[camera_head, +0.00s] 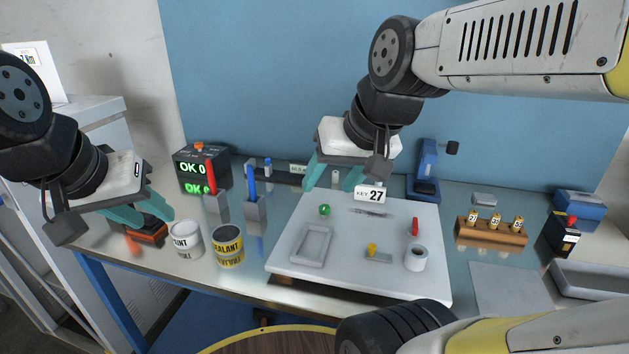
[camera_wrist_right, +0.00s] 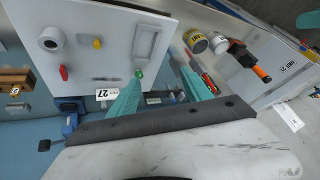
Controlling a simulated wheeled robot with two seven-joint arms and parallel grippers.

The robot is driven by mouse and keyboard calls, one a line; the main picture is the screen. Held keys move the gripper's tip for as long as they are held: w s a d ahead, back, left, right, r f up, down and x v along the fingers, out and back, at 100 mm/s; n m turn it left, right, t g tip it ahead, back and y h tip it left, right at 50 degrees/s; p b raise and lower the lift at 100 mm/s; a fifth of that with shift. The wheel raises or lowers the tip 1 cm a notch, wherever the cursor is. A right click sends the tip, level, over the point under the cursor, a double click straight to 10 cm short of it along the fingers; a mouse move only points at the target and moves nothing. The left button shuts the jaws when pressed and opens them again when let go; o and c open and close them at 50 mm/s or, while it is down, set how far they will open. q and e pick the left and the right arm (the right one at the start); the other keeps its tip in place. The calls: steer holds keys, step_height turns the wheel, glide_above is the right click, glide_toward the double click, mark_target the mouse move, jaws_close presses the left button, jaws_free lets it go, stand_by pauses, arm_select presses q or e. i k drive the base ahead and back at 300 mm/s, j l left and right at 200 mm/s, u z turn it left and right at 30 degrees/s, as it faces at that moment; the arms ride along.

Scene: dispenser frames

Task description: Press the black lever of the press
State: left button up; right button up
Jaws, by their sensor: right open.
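My left gripper (camera_head: 155,219) is open and empty at the table's left.
A white board (camera_head: 340,265) holds small parts and a roll. The "KEY 27" sign (camera_head: 370,194) stands between my right gripper and the press. A wooden block (camera_head: 491,234) with several brass pieces is at right. Two cans (camera_head: 228,248) and a display box (camera_head: 202,169) are at left.

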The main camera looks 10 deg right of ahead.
mark_target(451, 147)
steer(key=z, duration=1.5)
